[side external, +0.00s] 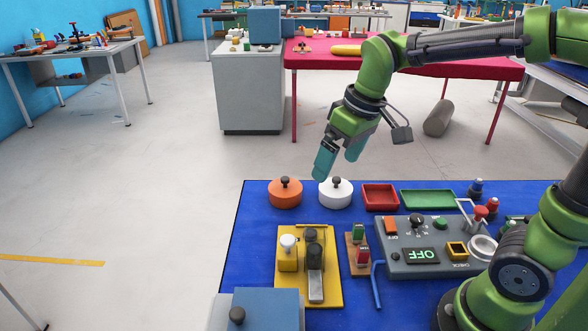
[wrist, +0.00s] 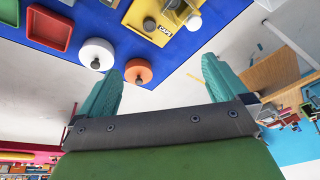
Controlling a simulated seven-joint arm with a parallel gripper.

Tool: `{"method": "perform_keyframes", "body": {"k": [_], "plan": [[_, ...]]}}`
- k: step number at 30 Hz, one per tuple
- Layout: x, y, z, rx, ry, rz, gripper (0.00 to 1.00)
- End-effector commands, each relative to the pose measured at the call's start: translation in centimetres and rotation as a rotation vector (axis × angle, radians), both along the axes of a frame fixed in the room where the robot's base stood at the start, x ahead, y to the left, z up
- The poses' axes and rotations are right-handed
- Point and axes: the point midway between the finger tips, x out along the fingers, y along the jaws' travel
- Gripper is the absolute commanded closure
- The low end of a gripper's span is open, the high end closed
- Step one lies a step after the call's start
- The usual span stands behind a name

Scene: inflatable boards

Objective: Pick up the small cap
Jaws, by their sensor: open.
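I cannot tell for sure which thing is the small cap. An orange round lid (side external: 285,193) and a white round lid (side external: 335,193), each with a dark knob, stand side by side at the back edge of the blue table. The wrist view also shows the white lid (wrist: 97,52) and the orange lid (wrist: 137,70). A yellow board (side external: 290,293) carries a white-topped piece (side external: 288,246) and dark parts; its label shows in the wrist view (wrist: 165,29). My gripper (side external: 338,162) is open and empty, above and behind the lids, touching nothing.
A red tray (side external: 380,197) and a green tray (side external: 428,199) lie right of the lids. A grey control box (side external: 405,268), a blue hex key (side external: 376,288) and a blue box (side external: 265,308) stand nearer. Bare blue table (side external: 250,230) shows at left.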

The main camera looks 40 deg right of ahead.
Motion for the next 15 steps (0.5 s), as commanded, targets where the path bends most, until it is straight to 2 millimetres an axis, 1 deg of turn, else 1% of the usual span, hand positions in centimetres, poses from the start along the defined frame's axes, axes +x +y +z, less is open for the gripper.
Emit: {"method": "perform_keyframes", "body": {"k": [1, 3, 7, 9, 13, 15], "plan": [[-1.7, -0.1, 0.2, 0.038, -0.045, -0.081, 0.0], [-3.7, -0.1, 0.2, 0.098, -0.101, -0.192, 0.0], [-6.9, -0.2, 0.0, 0.196, -0.194, -0.342, 0.0], [-8.1, -0.2, -0.1, 0.23, -0.232, -0.378, 0.0], [-9.5, -0.3, 0.1, 0.254, -0.277, -0.389, 0.0], [-9.7, -0.3, 0.5, 0.258, -0.298, -0.388, 0.11]]}}
